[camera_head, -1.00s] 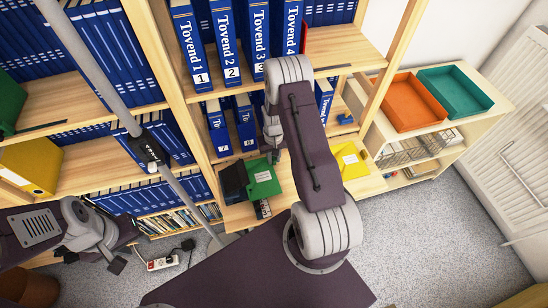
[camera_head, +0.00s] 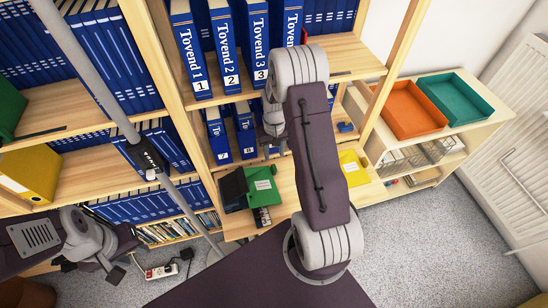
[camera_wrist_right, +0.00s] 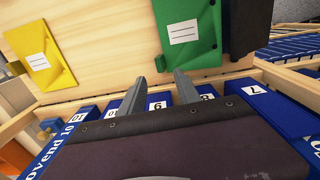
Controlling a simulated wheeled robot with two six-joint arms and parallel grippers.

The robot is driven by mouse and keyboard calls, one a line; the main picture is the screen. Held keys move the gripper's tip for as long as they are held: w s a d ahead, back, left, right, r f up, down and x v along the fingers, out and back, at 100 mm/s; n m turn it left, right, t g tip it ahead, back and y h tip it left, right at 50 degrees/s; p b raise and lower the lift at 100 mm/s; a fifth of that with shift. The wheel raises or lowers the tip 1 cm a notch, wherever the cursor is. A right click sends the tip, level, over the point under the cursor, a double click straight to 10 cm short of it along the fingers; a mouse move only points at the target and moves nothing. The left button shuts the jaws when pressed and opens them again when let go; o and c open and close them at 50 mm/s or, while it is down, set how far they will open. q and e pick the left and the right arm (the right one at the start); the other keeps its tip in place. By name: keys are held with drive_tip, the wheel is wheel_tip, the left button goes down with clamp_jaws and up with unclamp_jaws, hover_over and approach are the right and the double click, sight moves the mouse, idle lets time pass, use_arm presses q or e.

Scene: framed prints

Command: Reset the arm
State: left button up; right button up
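My right arm spans the middle of the head view in front of the shelves. Its gripper (camera_head: 276,148) is partly hidden behind the arm there. In the right wrist view, its two grey fingers (camera_wrist_right: 160,82) stand apart with nothing between them, so it is open and empty. Beyond the fingers are a green folder (camera_wrist_right: 188,32), a yellow folder (camera_wrist_right: 42,55) and blue numbered binders (camera_wrist_right: 270,105). My left gripper (camera_head: 92,268) is at the lower left of the head view, its dark tips apart and nothing visible between them.
Wooden shelves (camera_head: 345,65) hold blue binders (camera_head: 226,50). A green folder (camera_head: 262,186) and a yellow folder (camera_head: 353,168) lie low on the shelf. Orange (camera_head: 408,110) and teal (camera_head: 455,97) trays top the right cabinet. The grey floor (camera_head: 430,250) at right is clear.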

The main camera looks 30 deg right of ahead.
idle(0.5)
drive_tip(key=a+r+n+t, duration=0.2)
drive_tip(key=a+r+n, duration=0.1)
drive_tip(key=a+r, duration=0.7)
drive_tip(key=s+a, duration=0.3)
drive_tip(key=s, duration=1)
drive_tip(key=shift+s+a+r+g, duration=0.15)
drive_tip(key=shift+r+g, duration=0.1)
drive_tip(key=shift+g, duration=0.15)
drive_tip(key=shift+s, duration=0.2)
drive_tip(key=shift+w, duration=0.15)
